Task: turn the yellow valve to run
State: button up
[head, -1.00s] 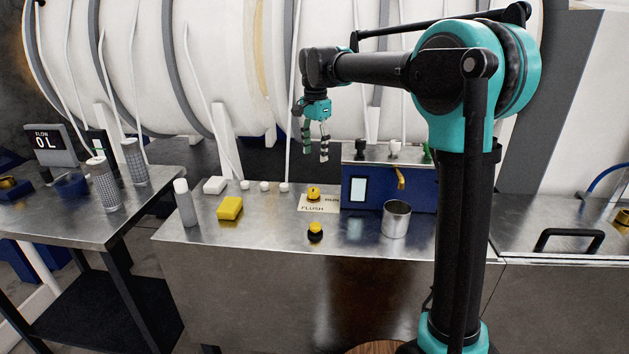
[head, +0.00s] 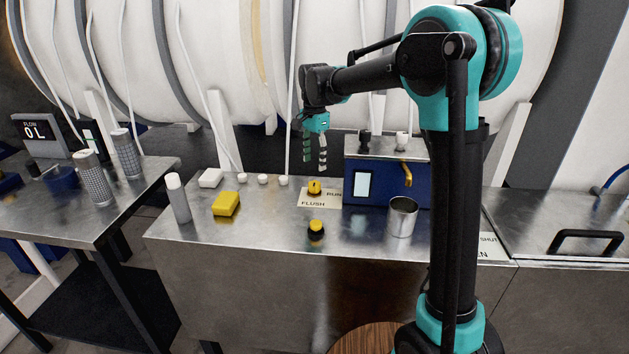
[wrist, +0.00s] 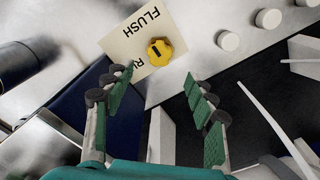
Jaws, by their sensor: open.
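The yellow valve (head: 314,187) is a small round knob on a pale label plate (head: 312,202) marked FLUSH and RUN, on the steel counter. My gripper (head: 315,162) hangs above and just behind the valve, pointing down. In the wrist view my gripper (wrist: 157,92) has its two fingers wide apart with nothing between them. The valve lies ahead of the fingertips, not touched.
A blue box (head: 385,184) with a brass spout and a metal cup (head: 402,217) stand right of the valve. A black-and-yellow knob (head: 316,229) sits in front. A yellow block (head: 226,204), a white-capped bottle (head: 178,198) and several white knobs are left. Counter between is clear.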

aim_at(315, 183)
notch_tip(315, 183, down, 8)
jog(key=shift+f, duration=0.1)
dwell(0.4)
jog(key=c, duration=1.2)
